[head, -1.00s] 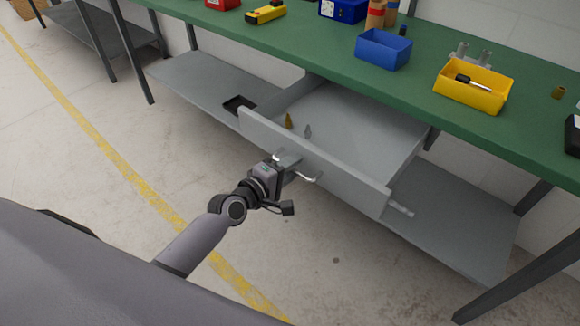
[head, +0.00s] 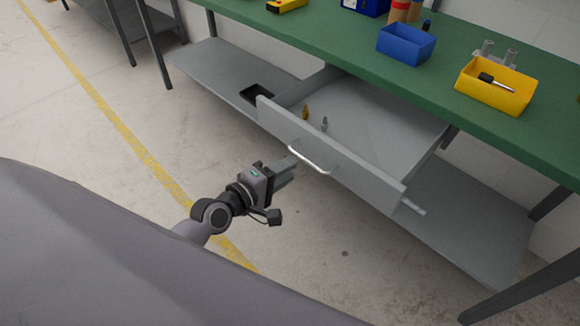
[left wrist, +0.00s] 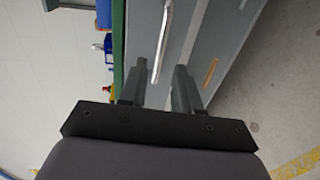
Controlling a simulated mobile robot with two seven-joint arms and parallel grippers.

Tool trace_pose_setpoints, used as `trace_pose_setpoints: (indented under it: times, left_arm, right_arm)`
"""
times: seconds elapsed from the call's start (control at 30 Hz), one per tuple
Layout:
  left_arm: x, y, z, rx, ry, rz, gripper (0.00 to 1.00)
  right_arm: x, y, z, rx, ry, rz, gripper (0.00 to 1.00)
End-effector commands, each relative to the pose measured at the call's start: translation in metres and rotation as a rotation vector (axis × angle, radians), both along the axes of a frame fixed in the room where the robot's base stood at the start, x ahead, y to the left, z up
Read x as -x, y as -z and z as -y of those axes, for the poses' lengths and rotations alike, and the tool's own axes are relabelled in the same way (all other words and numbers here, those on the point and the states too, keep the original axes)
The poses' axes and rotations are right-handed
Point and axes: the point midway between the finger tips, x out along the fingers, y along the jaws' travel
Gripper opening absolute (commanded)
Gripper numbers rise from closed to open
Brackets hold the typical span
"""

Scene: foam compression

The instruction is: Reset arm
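The grey drawer (head: 365,182) under the green workbench stands pulled open. Its silver bar handle (head: 312,162) is on the front panel. My left gripper (head: 291,165) is in front of the panel, close to the left end of the handle. In the left wrist view, my left gripper (left wrist: 166,72) has its two fingers apart, with nothing held between them. The handle (left wrist: 164,38) also shows there, beyond the fingertips. Inside the drawer are a brass-coloured pointed piece (head: 305,112) and a small grey pointed piece (head: 324,124). My right gripper is not in view.
On the green benchtop (head: 440,80) are a blue bin (head: 406,45), a yellow bin (head: 495,88) holding a screwdriver, and other items. A grey lower shelf (head: 470,232) runs below. The floor in front is clear.

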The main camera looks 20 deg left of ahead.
Motion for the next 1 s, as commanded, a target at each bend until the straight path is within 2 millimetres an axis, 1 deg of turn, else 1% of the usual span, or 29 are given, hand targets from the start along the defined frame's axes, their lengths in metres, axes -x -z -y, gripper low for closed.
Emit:
trace_pose_setpoints:
  times: [0.47, 0.57, 0.67, 0.77, 0.8, 0.9, 1.0]
  left_arm:
    - [0.001, 0.001, 0.000, -0.004, 0.001, 0.000, 0.32]
    - [0.010, 0.009, 0.002, -0.075, 0.015, 0.001, 0.32]
    - [0.033, 0.030, 0.006, -0.265, 0.058, 0.005, 0.32]
    - [0.068, 0.056, 0.009, -0.552, 0.139, 0.016, 0.32]
    - [0.083, 0.065, 0.010, -0.672, 0.179, 0.022, 0.32]
    - [0.118, 0.085, 0.010, -0.958, 0.287, 0.036, 0.32]
    - [0.147, 0.098, 0.008, -1.193, 0.391, 0.050, 0.32]
  right_arm:
    - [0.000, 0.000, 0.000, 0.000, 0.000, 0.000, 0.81]
    - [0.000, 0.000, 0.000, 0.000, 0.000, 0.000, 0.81]
    - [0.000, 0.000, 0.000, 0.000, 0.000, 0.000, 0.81]
    - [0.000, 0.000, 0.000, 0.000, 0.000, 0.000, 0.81]
    - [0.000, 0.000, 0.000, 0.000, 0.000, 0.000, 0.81]
    - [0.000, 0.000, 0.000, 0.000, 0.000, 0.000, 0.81]
    - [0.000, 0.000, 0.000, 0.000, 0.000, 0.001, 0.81]
